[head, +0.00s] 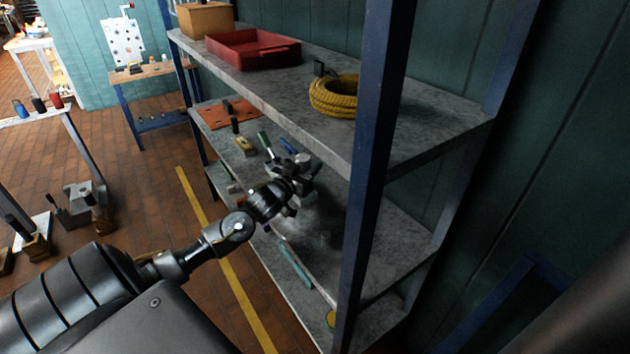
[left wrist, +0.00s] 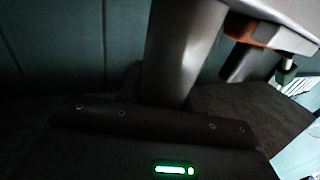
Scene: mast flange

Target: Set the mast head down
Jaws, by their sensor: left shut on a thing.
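My left arm reaches into the middle level of the blue-framed shelf. My left gripper (head: 290,187) is shut on a grey metal piece, which I take to be the mast head (head: 303,160). Its pale round end shows just past the fingers. In the left wrist view the mast head (left wrist: 183,50) is a thick grey cylinder rising beyond the dark gripper body with its green light. The fingertips are hidden there. I cannot tell whether the mast head touches the shelf board. My right gripper is not in view.
The middle shelf board (head: 385,245) has free room to the right. A blue upright (head: 368,170) stands close on that side. Hand tools and an orange mat (head: 222,113) lie further left. The upper board holds a red tray (head: 252,50) and coiled yellow rope (head: 336,97).

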